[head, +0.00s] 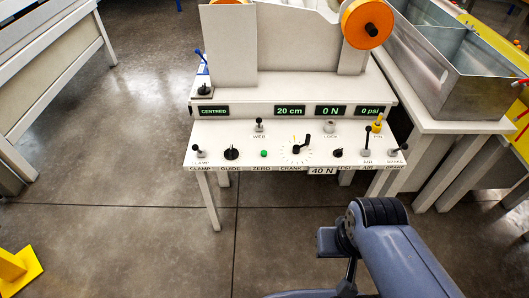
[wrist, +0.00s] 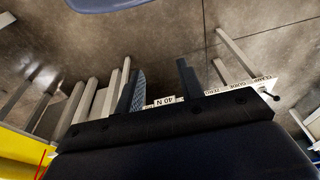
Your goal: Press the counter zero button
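The counter zero button is a small green round button (head: 264,154) on the white control panel (head: 215,155), above the label ZERO. It sits between the black guide knob (head: 231,153) and the crank dial (head: 296,150). The counter display (head: 290,111) reads 20 cm. My gripper (wrist: 161,82) is open and empty in the wrist view, its two dark fingers apart. The panel's front edge with its labels shows upside down beyond the fingers, and the button itself cannot be made out there. In the head view my arm is at the lower right, and the fingers cannot be made out.
Small levers stand along the panel, such as the clamp lever (head: 200,147) and web lever (head: 259,126). A metal bath (head: 450,75) stands at the right.

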